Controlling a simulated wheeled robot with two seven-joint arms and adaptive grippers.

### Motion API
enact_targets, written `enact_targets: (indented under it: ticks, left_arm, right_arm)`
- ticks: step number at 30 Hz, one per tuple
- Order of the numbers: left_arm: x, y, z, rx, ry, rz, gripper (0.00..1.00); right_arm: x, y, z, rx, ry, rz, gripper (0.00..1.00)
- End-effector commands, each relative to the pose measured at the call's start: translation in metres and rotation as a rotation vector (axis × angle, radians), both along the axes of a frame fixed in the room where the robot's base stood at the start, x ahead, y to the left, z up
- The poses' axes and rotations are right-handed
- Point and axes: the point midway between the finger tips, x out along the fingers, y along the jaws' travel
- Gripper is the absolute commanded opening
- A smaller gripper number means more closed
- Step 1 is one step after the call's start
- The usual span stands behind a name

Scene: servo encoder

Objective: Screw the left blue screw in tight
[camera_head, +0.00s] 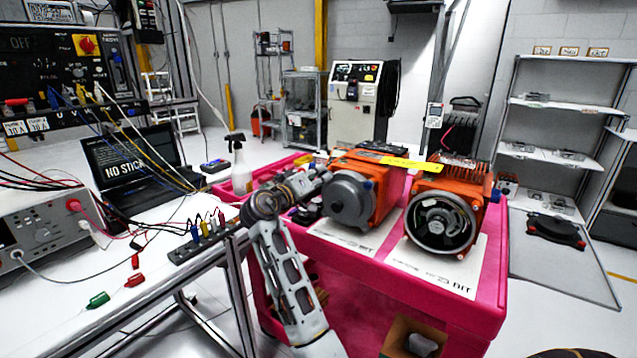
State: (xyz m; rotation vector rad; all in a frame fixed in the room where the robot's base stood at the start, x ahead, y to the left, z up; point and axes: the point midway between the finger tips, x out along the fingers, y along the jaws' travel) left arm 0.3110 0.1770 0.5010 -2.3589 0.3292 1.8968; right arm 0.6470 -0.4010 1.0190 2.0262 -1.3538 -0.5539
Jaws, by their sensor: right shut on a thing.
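Two orange motors stand side by side on a pink cart: the left motor (352,197) has a grey round end cover, the right motor (443,220) has an open round end. A blue screw (368,185) shows at the right of the left motor's cover, and another blue screw (496,195) on the right motor's right side. My right gripper (322,178) is shut at the upper left edge of the left motor's cover, where the left blue screw sits between its fingers, mostly hidden by them. My left gripper is not in view.
The pink cart (487,290) has white printed sheets under the motors. A spray bottle (240,165) stands behind my right arm. The bench (150,285) at left holds cables, instruments and a laptop (135,165).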

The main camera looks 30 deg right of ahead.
Motion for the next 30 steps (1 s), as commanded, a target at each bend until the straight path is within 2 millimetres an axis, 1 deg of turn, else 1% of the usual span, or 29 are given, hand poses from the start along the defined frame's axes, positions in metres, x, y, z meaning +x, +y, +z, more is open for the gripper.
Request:
enact_targets:
  ticks: [1,12,23,30]
  left_arm:
    - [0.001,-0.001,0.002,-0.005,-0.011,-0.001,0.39]
    - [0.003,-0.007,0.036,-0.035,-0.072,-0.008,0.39]
    - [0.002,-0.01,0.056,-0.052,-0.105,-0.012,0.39]
    - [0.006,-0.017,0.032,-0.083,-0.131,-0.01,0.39]
  right_arm:
    - [0.0,0.001,-0.008,0.019,-0.019,-0.001,0.0]
    - [0.0,0.001,-0.008,0.1,-0.214,-0.002,0.0]
    - [0.001,0.001,-0.008,0.147,-0.324,-0.002,0.0]
    - [0.001,0.002,-0.008,0.176,-0.398,-0.003,0.0]
